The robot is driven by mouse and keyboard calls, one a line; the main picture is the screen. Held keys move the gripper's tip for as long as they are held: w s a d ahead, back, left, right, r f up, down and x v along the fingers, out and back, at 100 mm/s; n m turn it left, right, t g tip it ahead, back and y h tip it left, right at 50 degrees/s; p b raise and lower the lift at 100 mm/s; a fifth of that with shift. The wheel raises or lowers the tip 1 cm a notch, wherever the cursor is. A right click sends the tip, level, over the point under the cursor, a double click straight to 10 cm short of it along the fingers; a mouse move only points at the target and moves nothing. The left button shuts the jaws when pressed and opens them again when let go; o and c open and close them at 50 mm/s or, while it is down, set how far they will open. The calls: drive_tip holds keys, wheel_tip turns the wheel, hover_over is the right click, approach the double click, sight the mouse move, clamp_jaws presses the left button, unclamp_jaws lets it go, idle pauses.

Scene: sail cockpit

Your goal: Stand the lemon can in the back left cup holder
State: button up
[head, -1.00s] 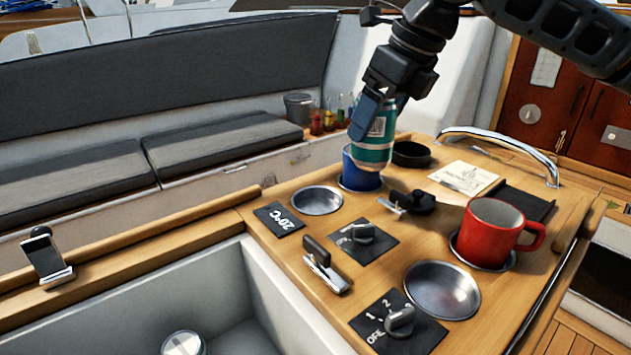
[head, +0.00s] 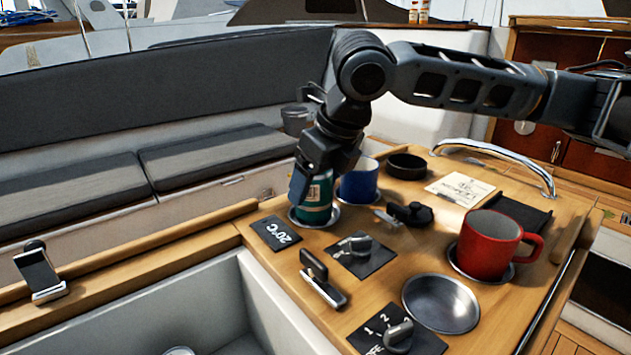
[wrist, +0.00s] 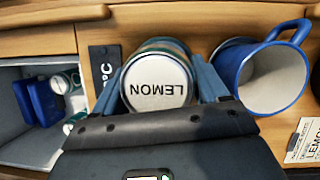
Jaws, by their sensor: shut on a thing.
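The lemon can (head: 318,203), green with a pale label, is upright at the back left cup holder (head: 334,221). Its lower end is within the holder's metal rim; whether it touches the bottom is hidden. In the wrist view its pale lid (wrist: 158,84) reads LEMON. My gripper (head: 304,186) is shut on the can from above, with one blue finger on each side in the wrist view. The cup holder is hidden in the wrist view.
A blue mug (head: 358,184) stands close to the right of the can. A red mug (head: 488,245) fills the front right area beside an empty cup holder (head: 441,303). Switch panels (head: 365,260), a latch (head: 322,280) and a black round dish (head: 407,166) are nearby.

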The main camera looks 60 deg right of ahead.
drive_tip(key=shift+f, duration=0.25)
drive_tip(key=o, duration=1.3)
drive_tip(key=shift+r, duration=0.55)
drive_tip(key=p+v, duration=0.1)
drive_tip(key=v, duration=1)
drive_tip(key=shift+s+r, duration=0.2)
drive_tip(key=shift+r, duration=0.05)
drive_tip(key=shift+w+d+r, duration=0.1)
drive_tip(key=shift+d, duration=0.05)
